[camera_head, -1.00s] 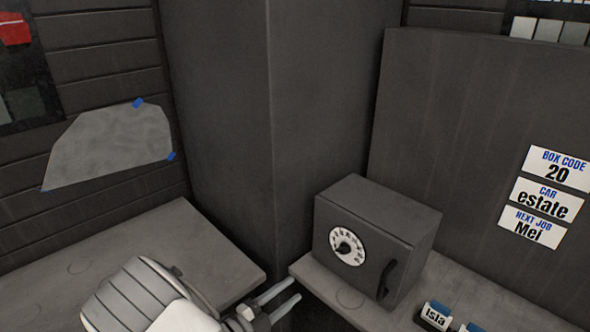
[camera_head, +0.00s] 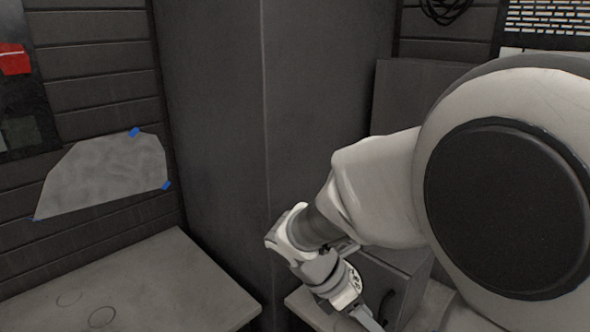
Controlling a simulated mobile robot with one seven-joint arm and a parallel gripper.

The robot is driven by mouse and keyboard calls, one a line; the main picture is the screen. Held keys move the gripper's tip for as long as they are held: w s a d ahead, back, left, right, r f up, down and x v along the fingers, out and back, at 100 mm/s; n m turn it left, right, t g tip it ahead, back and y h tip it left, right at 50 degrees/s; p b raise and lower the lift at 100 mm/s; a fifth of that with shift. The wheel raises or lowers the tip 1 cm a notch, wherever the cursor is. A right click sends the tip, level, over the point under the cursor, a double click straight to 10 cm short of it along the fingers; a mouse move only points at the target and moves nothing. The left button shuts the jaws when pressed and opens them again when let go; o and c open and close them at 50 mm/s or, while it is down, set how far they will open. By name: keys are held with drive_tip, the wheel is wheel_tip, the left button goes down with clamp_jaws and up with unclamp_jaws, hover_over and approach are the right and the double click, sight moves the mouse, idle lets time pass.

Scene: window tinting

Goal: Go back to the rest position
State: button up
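My arm spans the right side of the head view and reaches down to the left. My gripper (camera_head: 366,316) is at the lower middle, in front of the grey box (camera_head: 407,259). Only a small part of its fingers shows at the bottom edge, and whether they are apart is not clear. Nothing is seen held in it. The grey box stands on the right bench and is mostly hidden behind my arm; its dial is out of sight.
The left bench (camera_head: 150,275) is clear except for faint ring marks. A grey film sheet (camera_head: 105,175) with blue tape hangs on the left wall. A dark pillar (camera_head: 215,130) stands between the benches. My arm hides the board's signs.

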drive_tip(key=s+d+r+m+t+y, duration=0.1)
drive_tip(key=s+r+m+t+y, duration=0.4)
drive_tip(key=m, duration=1.6)
drive_tip(key=s+r+y, duration=0.2)
drive_tip(key=s+r, duration=0.3)
drive_tip(key=r, duration=0.1)
drive_tip(key=shift+d+m, duration=0.25)
drive_tip(key=shift+m, duration=0.15)
